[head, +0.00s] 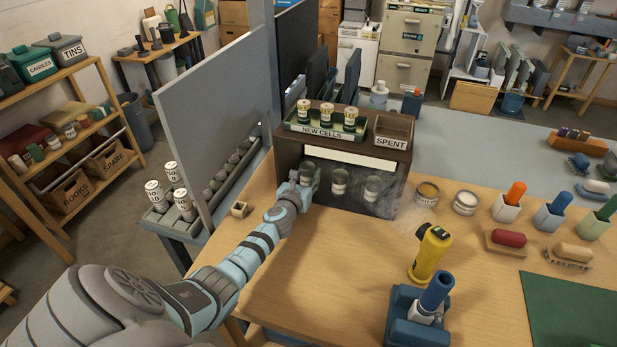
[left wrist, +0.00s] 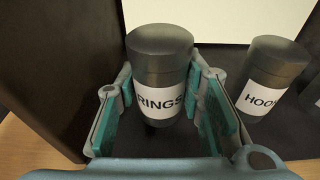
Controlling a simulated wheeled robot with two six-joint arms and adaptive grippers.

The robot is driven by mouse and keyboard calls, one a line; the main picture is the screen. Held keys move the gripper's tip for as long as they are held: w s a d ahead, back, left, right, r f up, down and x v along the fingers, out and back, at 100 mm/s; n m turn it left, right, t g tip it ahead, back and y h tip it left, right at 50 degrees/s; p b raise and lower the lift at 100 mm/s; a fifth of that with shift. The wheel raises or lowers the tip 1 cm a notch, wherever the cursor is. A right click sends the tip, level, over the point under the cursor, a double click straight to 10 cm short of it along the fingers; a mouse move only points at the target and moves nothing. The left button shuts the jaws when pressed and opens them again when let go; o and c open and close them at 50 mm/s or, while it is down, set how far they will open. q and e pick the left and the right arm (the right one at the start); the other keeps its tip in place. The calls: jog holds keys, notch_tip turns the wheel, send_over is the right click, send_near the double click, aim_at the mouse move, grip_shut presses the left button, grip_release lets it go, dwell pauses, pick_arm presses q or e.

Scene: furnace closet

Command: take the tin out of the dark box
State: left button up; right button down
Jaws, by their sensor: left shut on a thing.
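The dark box (head: 290,150) stands on the wooden table with its open front toward me. Inside are three tins in a row. The left one, a dark grey tin with a white RINGS label (left wrist: 160,75), fills the space between my left gripper's fingers (left wrist: 165,105). A second tin (left wrist: 272,72), its label partly cut off and starting HOO, stands to its right; it also shows in the head view (head: 339,182). The third tin (head: 373,187) stands further right. My left gripper (head: 300,182) reaches into the box's left end, shut on the RINGS tin. My right gripper is out of view.
On the box top are a NEW CELLS tray (head: 322,132) with cells and a SPENT bin (head: 393,130). A grey panel (head: 212,120) rises to the left. The table between block and flashlight is clear.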

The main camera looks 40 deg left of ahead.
pick_arm(q)
jog(key=v, duration=0.3)
jog(key=f+p+v, duration=0.1)
jog(key=v, duration=0.1)
jog(key=p+v, duration=0.1)
jog(key=v, duration=0.2)
jog(key=shift+s+d+f, duration=0.15)
jog(key=shift+s+d, duration=0.05)
jog(key=shift+s, duration=0.25)
jog(key=v, duration=0.3)
jog(key=f+v, duration=0.1)
jog(key=v, duration=0.2)
jog(key=f+v, duration=0.1)
jog(key=v, duration=0.3)
jog(key=shift+s+d+f+p, duration=0.1)
jog(key=shift+s+p, duration=0.1)
jog(key=shift+p, duration=0.15)
jog(key=v, duration=0.3)
jog(key=f+b+v, duration=0.1)
jog(key=v, duration=0.2)
jog(key=f+b+v, duration=0.1)
jog(key=v, duration=0.2)
jog(key=shift+s+d+f, duration=0.1)
jog(key=shift+s+d, duration=0.05)
jog(key=shift+s, duration=0.2)
jog(key=shift+s+d, duration=0.1)
jog(key=shift+s, duration=0.2)
